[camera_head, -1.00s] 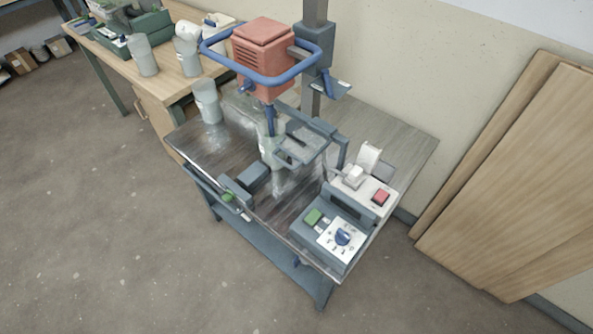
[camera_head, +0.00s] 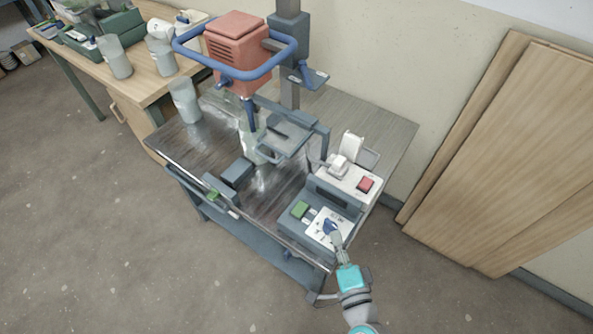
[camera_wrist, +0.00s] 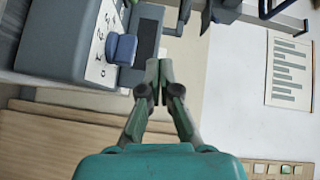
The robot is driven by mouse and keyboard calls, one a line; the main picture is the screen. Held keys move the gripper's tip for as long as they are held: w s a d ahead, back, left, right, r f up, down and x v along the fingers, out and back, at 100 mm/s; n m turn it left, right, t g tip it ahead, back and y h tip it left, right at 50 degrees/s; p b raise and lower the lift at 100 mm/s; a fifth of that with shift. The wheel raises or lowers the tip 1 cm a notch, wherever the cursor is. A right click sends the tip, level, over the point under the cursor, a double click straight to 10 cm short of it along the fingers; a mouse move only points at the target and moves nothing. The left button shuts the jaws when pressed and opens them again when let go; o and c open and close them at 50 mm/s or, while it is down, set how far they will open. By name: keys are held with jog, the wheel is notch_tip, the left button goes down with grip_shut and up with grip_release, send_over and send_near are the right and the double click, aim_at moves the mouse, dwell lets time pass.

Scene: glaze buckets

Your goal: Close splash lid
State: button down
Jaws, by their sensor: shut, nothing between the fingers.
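The splash lid appears to be the grey plate with a looped handle (camera_head: 288,140) beside the mixing bucket (camera_head: 250,148), under the red mixer head (camera_head: 238,50). I cannot tell how far it stands open. My gripper (camera_head: 335,241) is at the front right of the bench, by the control box's dial (camera_head: 331,226), well apart from the lid. In the wrist view my gripper (camera_wrist: 160,68) has its fingertips together and empty, with the blue dial (camera_wrist: 122,48) just left of them. The lid cannot be made out in the wrist view.
The control box (camera_head: 317,222) with a green button stands on the metal bench (camera_head: 190,150). Behind it is a white unit with a red switch (camera_head: 366,184). A blue guard bar (camera_head: 262,82) rings the mixer head. Wooden boards (camera_head: 480,150) lean on the wall at right.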

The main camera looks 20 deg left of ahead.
jog(key=w+a+r+y, duration=0.1)
jog(key=w+a+r, duration=0.1)
jog(key=w+a, duration=0.3)
jog(key=w+a+r+g+y, duration=0.1)
jog(key=w+a, duration=0.5)
jog(key=a, duration=0.7)
jog(key=shift+w+r+m+y, duration=0.25)
jog(key=shift+r+m+y, duration=0.05)
jog(key=shift+r+y, duration=0.35)
